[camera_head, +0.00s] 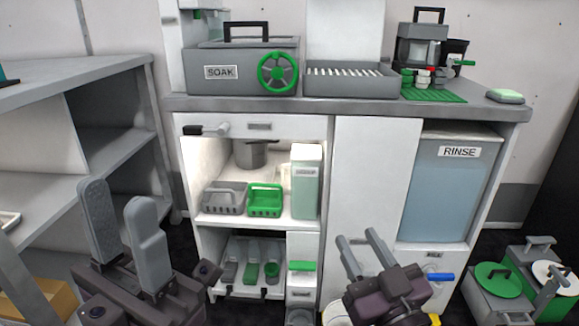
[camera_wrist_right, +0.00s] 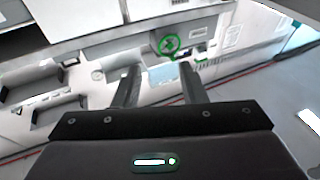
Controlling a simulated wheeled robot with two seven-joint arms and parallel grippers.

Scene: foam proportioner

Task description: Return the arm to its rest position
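My left gripper (camera_head: 118,197) is at the lower left of the head view, in front of the grey shelf. Its two broad grey fingers point up and stand apart with nothing between them. My right gripper (camera_head: 359,237) is at the lower middle right, in front of the white cabinet. Its two thin fingers point up and to the left, apart and empty. In the right wrist view the right gripper (camera_wrist_right: 158,72) also shows its fingers apart, with nothing held. The upper parts of both arms are out of view.
The cabinet counter (camera_head: 285,105) carries a grey SOAK box (camera_head: 215,71), a tray (camera_head: 352,82) and a coffee machine (camera_head: 420,50). An open compartment holds a green basket (camera_head: 265,200). A grey shelf (camera_head: 105,75) stands left. Lidded containers (camera_head: 497,281) stand on the floor at right.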

